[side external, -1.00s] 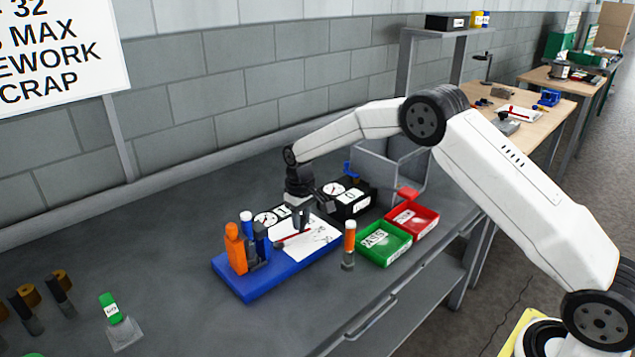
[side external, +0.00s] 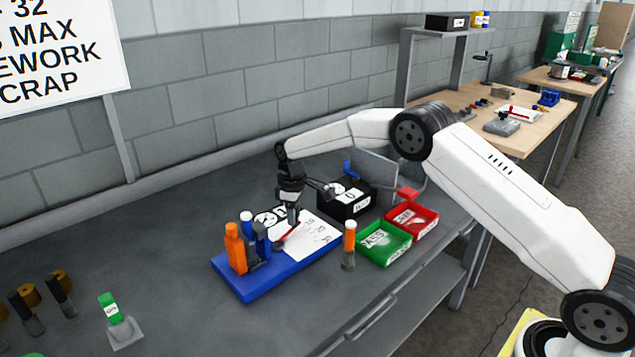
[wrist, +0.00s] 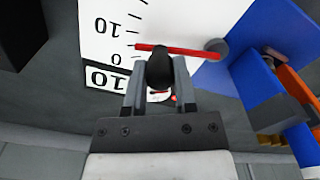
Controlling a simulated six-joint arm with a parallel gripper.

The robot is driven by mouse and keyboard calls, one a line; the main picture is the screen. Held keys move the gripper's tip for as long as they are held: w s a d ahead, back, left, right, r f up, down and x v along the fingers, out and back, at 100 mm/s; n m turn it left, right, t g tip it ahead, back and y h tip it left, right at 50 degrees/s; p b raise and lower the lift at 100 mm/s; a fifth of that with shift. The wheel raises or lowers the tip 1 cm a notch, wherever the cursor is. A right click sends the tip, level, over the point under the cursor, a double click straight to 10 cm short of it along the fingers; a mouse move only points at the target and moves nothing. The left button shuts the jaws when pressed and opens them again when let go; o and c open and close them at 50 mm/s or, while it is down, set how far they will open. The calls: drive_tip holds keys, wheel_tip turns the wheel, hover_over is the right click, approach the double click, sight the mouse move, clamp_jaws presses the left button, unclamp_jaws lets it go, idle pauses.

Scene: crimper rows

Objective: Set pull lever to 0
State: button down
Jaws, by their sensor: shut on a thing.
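The pull lever is a red bar (wrist: 185,49) with a grey round pivot (wrist: 215,48) and a black knob (wrist: 160,68). My gripper (wrist: 158,75) is shut on the black knob. In the side view my gripper (side external: 293,220) stands over the white scale plate (side external: 318,238) on the blue base (side external: 250,285), and the red bar (side external: 288,233) shows beneath it. In the wrist view the bar's free end points at the low end of the printed scale (wrist: 105,25), close to the 0. The exact alignment is hard to tell.
An orange bottle-like part (side external: 235,250) and blue uprights stand at the base's left end. A black box (side external: 345,200) is behind.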

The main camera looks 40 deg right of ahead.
drive_tip(key=shift+w+a+r+n, duration=0.1)
drive_tip(key=shift+w+a+n, duration=0.1)
drive_tip(key=shift+w+n, duration=0.5)
drive_tip(key=shift+w+a+n, duration=0.2)
drive_tip(key=shift+w+n, duration=0.05)
drive_tip(key=shift+n, duration=0.75)
drive_tip(key=shift+c, duration=2)
unclamp_jaws()
wheel_tip(320, 180, up, 8)
drive_tip(key=shift+s, duration=0.1)
